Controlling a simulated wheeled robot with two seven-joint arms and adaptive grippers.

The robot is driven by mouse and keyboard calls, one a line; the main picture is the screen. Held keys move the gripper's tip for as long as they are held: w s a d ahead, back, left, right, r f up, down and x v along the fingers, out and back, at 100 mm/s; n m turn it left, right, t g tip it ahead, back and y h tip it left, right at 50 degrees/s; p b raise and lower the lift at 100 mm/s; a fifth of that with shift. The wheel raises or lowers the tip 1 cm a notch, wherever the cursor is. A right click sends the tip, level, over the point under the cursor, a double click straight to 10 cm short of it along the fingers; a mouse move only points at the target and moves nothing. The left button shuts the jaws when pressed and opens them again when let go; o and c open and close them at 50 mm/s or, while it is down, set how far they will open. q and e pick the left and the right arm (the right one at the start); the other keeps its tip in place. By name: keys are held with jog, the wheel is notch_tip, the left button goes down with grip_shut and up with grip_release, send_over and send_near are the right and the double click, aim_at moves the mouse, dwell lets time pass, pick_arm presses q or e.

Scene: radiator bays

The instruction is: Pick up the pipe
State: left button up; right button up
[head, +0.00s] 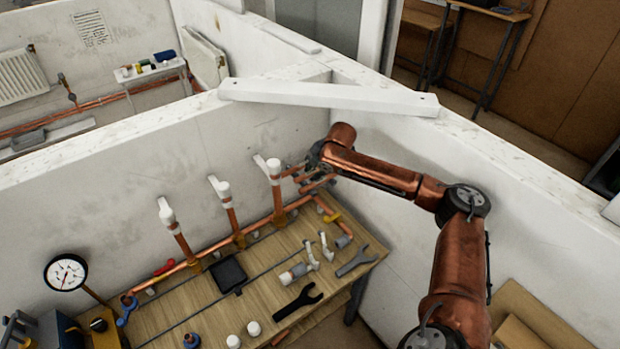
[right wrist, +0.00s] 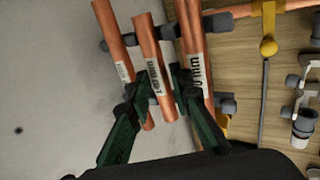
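Several copper pipes with white printed labels hang side by side on grey pegs against the wall. The right wrist view shows a left pipe (right wrist: 112,40), a middle pipe (right wrist: 149,45) and a right pipe (right wrist: 191,45). My right gripper (right wrist: 163,82) has its green fingers on either side of the middle pipe's lower part, by its label. I cannot tell whether the fingers press on it. In the head view my right gripper (head: 314,158) is at the wall above the bench's far right corner, by the pipe ends (head: 316,181). My left gripper is out of view.
A wooden bench (head: 220,300) carries a black wrench (head: 298,301), a grey wrench (head: 356,262), a black tray (head: 228,274) and fittings. White-capped copper risers (head: 275,190) stand left of my gripper. A white beam (head: 328,95) crosses the wall tops above.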

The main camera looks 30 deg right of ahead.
jog(key=shift+r, duration=0.1)
grip_shut()
dwell(0.4)
